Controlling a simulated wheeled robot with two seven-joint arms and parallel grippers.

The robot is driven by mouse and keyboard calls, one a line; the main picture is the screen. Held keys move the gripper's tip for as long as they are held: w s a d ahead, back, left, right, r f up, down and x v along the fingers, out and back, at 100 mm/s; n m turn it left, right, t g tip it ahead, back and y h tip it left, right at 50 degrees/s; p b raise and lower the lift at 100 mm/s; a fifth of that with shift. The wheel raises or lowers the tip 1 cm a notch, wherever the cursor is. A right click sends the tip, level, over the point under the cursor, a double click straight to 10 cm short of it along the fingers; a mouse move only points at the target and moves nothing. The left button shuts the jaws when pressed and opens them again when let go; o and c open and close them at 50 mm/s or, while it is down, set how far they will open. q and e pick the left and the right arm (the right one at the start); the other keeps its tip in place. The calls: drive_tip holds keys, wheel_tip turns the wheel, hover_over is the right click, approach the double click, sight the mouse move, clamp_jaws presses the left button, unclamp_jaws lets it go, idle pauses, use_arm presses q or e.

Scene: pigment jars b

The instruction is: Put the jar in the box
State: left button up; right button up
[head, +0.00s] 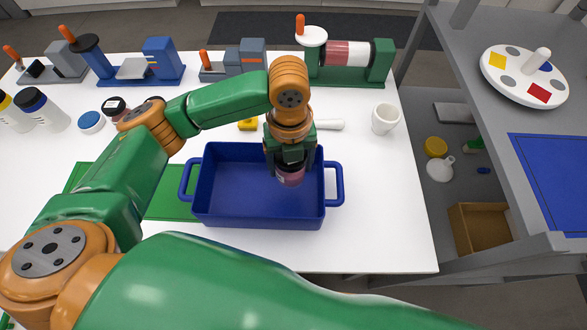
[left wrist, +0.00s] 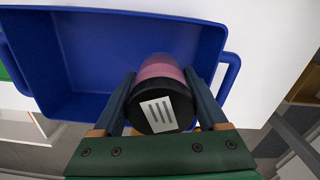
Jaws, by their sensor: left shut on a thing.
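The blue box (head: 210,205) stands on the white table, open at the top, with a handle at each end. My left gripper (head: 290,168) is above the right part of the box and is shut on a jar. The jar (head: 290,177) has pink contents and hangs within the box's outline; I cannot tell whether it touches the floor. In the left wrist view the jar (left wrist: 162,95) shows its black lid with a striped white label between the fingers, with the box (left wrist: 90,60) behind it. My right gripper is not in view.
A similar dark-lidded jar (head: 115,107) and a blue-lidded one (head: 91,122) stand left of the box. A white mug (head: 385,119) is at the right, and a green mill (head: 345,62) is behind. A green mat (head: 165,207) lies left of the box. The table's front right is clear.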

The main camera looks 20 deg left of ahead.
use_arm(q)
drive_tip(key=w+f, duration=0.1)
drive_tip(key=f, duration=0.1)
drive_tip(key=w+f, duration=0.1)
drive_tip(key=w, duration=0.1)
drive_tip(key=shift+f, duration=0.4)
wheel_tip(320, 180, down, 2)
drive_tip(key=shift+s+f, duration=0.1)
drive_tip(key=shift+f, duration=0.4)
drive_tip(key=o, duration=1.2)
wheel_tip(320, 180, up, 12)
drive_tip(key=shift+r, duration=0.2)
